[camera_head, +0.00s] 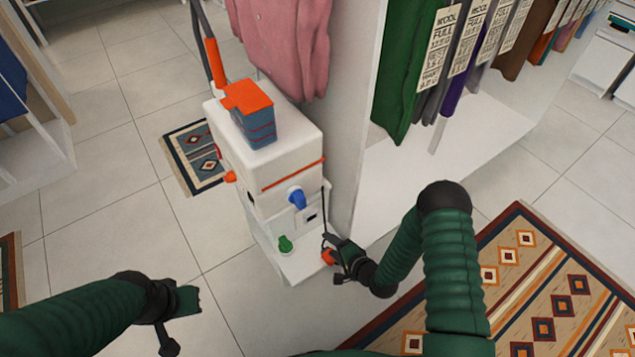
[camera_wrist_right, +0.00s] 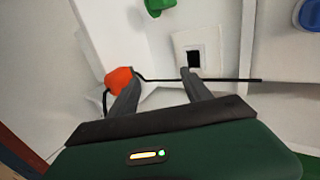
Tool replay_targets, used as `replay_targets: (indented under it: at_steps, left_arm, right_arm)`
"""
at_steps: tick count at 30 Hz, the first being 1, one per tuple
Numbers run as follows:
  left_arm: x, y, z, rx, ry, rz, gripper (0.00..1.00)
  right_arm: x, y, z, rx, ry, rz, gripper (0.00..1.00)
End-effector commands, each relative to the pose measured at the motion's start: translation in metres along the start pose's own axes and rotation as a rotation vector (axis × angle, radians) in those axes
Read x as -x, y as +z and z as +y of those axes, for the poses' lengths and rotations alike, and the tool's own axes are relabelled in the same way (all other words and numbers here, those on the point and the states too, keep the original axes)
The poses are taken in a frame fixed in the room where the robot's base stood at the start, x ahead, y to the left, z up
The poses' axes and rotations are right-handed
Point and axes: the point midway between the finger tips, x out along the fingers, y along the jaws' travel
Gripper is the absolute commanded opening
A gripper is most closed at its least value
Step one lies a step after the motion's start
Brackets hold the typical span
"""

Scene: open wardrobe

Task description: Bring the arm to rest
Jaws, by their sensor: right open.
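My right gripper (camera_head: 334,259) is open beside the lower front of a white cabinet-like appliance (camera_head: 225,160). In the right wrist view its two dark fingers (camera_wrist_right: 158,84) stand apart. An orange knob-like piece (camera_wrist_right: 118,80) is at the left finger; I cannot tell if they touch. A thin black cord (camera_wrist_right: 225,80) runs across near the fingertips. A white plate with a dark square opening (camera_wrist_right: 194,58) lies just beyond the right fingertip. My left gripper (camera_head: 183,322) is at the lower left over the floor, away from objects; its jaw opening is unclear.
The appliance carries a blue box with an orange top (camera_head: 252,112), a blue knob (camera_head: 297,198) and a green knob (camera_head: 286,244). A white wardrobe panel (camera_head: 352,110) stands right of it. Hanging clothes (camera_head: 410,70) are above. Patterned rugs (camera_head: 560,300) lie on open tiled floor.

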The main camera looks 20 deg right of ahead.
Motion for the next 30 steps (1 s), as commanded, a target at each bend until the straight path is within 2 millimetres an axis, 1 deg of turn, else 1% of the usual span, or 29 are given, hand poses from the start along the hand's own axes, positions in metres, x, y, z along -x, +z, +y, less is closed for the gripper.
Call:
replay_targets:
  at_steps: [2, 4, 5, 8, 9, 11, 12, 14, 15, 16, 18, 20, 21, 23, 24, 26, 28, 29, 30]
  left_arm:
    - [0.000, 0.000, 0.000, 0.000, 0.000, 0.000, 0.00]
    - [0.000, 0.000, 0.000, 0.000, 0.000, 0.000, 0.00]
    - [0.000, 0.000, 0.000, 0.000, 0.000, 0.000, 0.00]
    - [0.001, 0.000, 0.000, 0.000, 0.000, 0.000, 0.00]
    - [0.000, 0.000, 0.000, 0.000, 0.000, 0.000, 0.00]
    - [0.000, 0.000, 0.000, 0.000, 0.000, 0.000, 0.00]
    - [0.000, 0.000, 0.000, 0.000, 0.000, 0.000, 0.00]
    - [0.000, 0.000, 0.000, 0.000, 0.000, 0.000, 0.00]
    - [0.000, 0.000, 0.000, 0.000, 0.000, 0.000, 0.00]
    - [0.000, 0.000, 0.000, 0.000, 0.000, 0.000, 0.00]
    - [0.000, 0.000, 0.000, 0.000, 0.000, 0.000, 0.00]
    - [0.000, 0.000, 0.000, 0.000, 0.000, 0.000, 0.00]
    - [0.000, 0.000, 0.000, 0.000, 0.000, 0.000, 0.00]
    - [0.000, 0.000, 0.000, 0.000, 0.000, 0.000, 0.00]
    - [0.000, 0.000, 0.000, 0.000, 0.000, 0.000, 0.00]
    - [0.000, 0.000, 0.000, 0.000, 0.000, 0.000, 0.00]
    - [0.000, 0.000, 0.000, 0.000, 0.000, 0.000, 0.00]
    - [0.022, -0.005, 0.000, 0.000, 0.000, -0.002, 0.00]
    - [0.038, -0.009, 0.000, 0.000, 0.000, -0.001, 0.00]
  right_arm:
    - [0.000, -0.001, -0.001, 0.006, 0.002, 0.000, 0.57]
    - [0.002, -0.003, -0.007, 0.052, 0.024, -0.001, 0.57]
    - [0.004, -0.005, -0.012, 0.090, 0.043, -0.001, 0.57]
    - [0.018, -0.014, -0.036, 0.299, 0.159, -0.007, 0.57]
    - [0.030, -0.018, -0.047, 0.405, 0.223, -0.014, 0.57]
    - [0.053, -0.022, -0.064, 0.560, 0.323, -0.028, 0.57]
    - [0.071, -0.022, -0.074, 0.654, 0.387, -0.043, 0.57]
    - [0.099, -0.021, -0.087, 0.773, 0.474, -0.071, 0.57]
    - [0.118, -0.018, -0.094, 0.840, 0.524, -0.095, 0.57]
    - [0.131, -0.015, -0.099, 0.883, 0.557, -0.114, 0.57]
    - [0.161, -0.007, -0.106, 0.964, 0.619, -0.162, 0.57]
    - [0.185, 0.001, -0.111, 1.021, 0.659, -0.205, 0.57]
    - [0.200, 0.007, -0.113, 1.054, 0.681, -0.235, 0.57]
    - [0.221, 0.017, -0.115, 1.097, 0.706, -0.283, 0.57]
    - [0.235, 0.024, -0.116, 1.124, 0.719, -0.316, 0.57]
    - [0.255, 0.035, -0.116, 1.160, 0.732, -0.367, 0.57]
    - [0.278, 0.049, -0.115, 1.199, 0.738, -0.431, 0.57]
    - [0.288, 0.049, -0.134, 1.196, 0.742, -0.434, 0.57]
    - [0.296, 0.048, -0.146, 1.193, 0.744, -0.434, 0.57]
